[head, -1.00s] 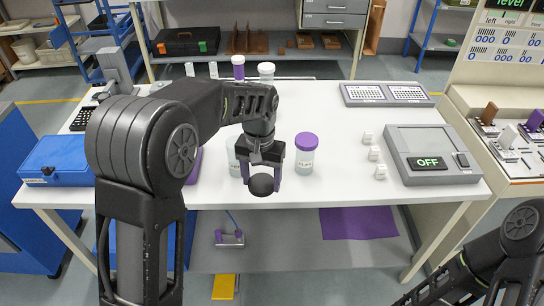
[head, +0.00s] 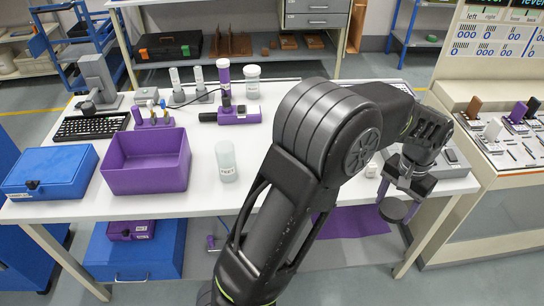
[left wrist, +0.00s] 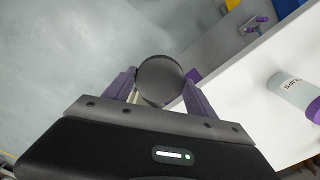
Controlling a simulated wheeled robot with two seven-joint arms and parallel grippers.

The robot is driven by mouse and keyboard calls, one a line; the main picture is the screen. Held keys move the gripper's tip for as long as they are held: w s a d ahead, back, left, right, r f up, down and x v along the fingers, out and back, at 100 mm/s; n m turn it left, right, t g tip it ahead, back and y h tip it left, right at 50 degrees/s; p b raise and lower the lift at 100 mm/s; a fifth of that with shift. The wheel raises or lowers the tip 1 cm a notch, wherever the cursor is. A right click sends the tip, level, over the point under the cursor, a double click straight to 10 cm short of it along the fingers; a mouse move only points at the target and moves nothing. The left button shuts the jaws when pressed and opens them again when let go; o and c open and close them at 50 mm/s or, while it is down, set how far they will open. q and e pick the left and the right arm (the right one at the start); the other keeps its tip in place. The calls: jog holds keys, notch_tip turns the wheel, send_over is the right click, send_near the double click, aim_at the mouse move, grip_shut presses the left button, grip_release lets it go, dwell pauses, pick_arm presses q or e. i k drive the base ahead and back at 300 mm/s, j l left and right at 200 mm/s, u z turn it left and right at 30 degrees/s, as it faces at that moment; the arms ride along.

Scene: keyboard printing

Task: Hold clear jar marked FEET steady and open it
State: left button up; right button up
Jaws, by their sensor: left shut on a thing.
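The clear jar marked FEET (head: 227,163) stands upright on the white table, left of my arm in the head view. Its top shows no dark lid. My left gripper (head: 396,203) is right of the jar, out by the table's front right, and is shut on a dark round disc (head: 393,209) that looks like a lid. In the left wrist view the dark disc (left wrist: 160,79) sits between the purple fingers. My right gripper is not in view.
A purple bin (head: 147,174) and a blue box (head: 50,172) stand on the left. A purple-lidded jar (left wrist: 296,93) shows in the left wrist view, but my arm hides it in the head view. White jars (head: 252,82) stand at the back.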

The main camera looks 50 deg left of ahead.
aim_at(226, 151)
jog(key=k+j, duration=0.2)
jog(key=j, duration=0.2)
jog(key=k+j, duration=0.25)
jog(key=j, duration=0.45)
jog(key=i+j, duration=0.3)
